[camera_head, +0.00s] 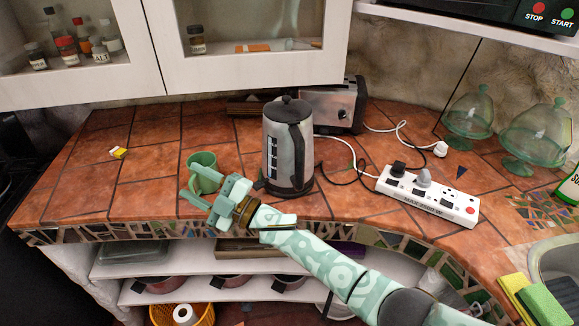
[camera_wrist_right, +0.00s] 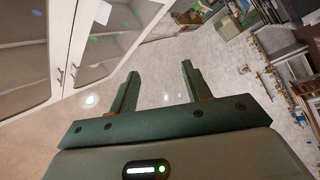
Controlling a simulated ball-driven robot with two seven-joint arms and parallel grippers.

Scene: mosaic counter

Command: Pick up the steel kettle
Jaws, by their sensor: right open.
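The steel kettle (camera_head: 276,150) stands upright on the tiled counter in the head view, with a black lid and a black handle (camera_head: 297,150) on its right front side. My right gripper (camera_head: 190,190) is open and empty, left of the kettle near the counter's front edge, with its fingers pointing left, away from the kettle. In the right wrist view my gripper (camera_wrist_right: 160,73) shows both fingers apart with nothing between them. The kettle does not show in that view. My left gripper is not in view.
A green mug (camera_head: 205,165) stands right behind my right gripper. A steel toaster (camera_head: 332,108) is behind the kettle. A white power strip (camera_head: 428,197) with cables lies to the right. Wall cabinets (camera_head: 250,75) hang above. The counter's left part is mostly clear.

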